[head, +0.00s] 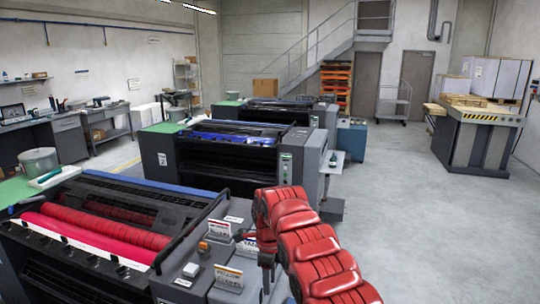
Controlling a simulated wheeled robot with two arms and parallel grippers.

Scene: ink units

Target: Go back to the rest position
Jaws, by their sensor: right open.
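My right arm, in red segments, rises from the bottom edge of the head view and bends over the near ink unit (115,215). My right gripper (267,278) is a small dark shape hanging below the bend, over the right end of that unit's grey top. It is open, and I see nothing held in it. The arm partly hides the unit's right end. My left gripper is not in view.
Two more ink units (240,150) stand behind. A grey bucket (39,160) is at left. A loaded pallet table (475,130) is at right. Open floor (400,220) lies between.

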